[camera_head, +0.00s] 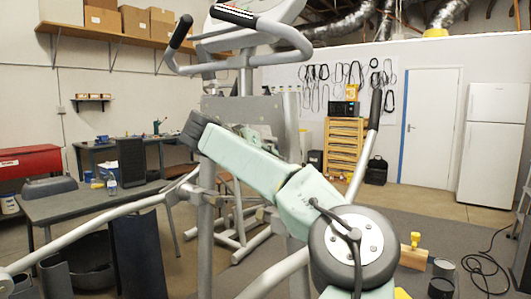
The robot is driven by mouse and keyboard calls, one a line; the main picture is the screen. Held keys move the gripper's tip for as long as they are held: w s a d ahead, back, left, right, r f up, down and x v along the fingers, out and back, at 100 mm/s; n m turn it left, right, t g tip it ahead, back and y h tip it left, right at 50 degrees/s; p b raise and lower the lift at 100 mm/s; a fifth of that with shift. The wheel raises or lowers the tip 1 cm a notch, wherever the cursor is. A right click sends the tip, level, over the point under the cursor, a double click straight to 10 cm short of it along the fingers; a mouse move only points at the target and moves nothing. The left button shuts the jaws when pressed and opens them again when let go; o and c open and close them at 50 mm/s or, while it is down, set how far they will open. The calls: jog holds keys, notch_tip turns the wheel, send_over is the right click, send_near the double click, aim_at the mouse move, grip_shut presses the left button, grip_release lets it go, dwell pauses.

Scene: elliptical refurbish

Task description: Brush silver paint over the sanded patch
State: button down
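A grey elliptical machine (246,82) stands in the middle, with curved handlebars, a console at the top and long tubular arms. I cannot make out a sanded patch on its visible tubes and panels. A pale green jointed arm (245,160), which looks like mine, crosses in front of it and hides part of its frame. My gripper cannot be made out. A dark can (441,269) stands at the lower right, beside a wooden block (413,257) with a yellow-topped piece (415,241) upright at it. I cannot tell whether that piece is a brush, or whether the can holds silver paint.
A grey table (90,205) with a bottle (112,185) is at the left, with a dark chair (132,163) behind it. A black cable (487,268) lies on the floor at right. A white fridge (493,140) and door (428,125) are behind. The floor before them looks mostly open.

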notch_tip(320, 180, down, 7)
jog(key=b, duration=0.3)
jog(key=shift+s+d+r, duration=0.15)
jog(key=shift+s+d, duration=0.05)
jog(key=shift+d, duration=0.1)
jog(key=shift+s+a, duration=0.1)
dwell(0.3)
jog(key=shift+s+a+p, duration=0.25)
jog(key=shift+s+a, duration=0.6)
jog(key=shift+s, duration=0.35)
jog(key=shift+s+a+p, duration=0.25)
jog(key=shift+s+a, duration=0.6)
jog(key=shift+s, duration=0.3)
jog(key=shift+s+a, duration=0.45)
jog(key=shift+s, duration=0.15)
jog(key=shift+s+a, duration=0.4)
jog(key=shift+s, duration=0.2)
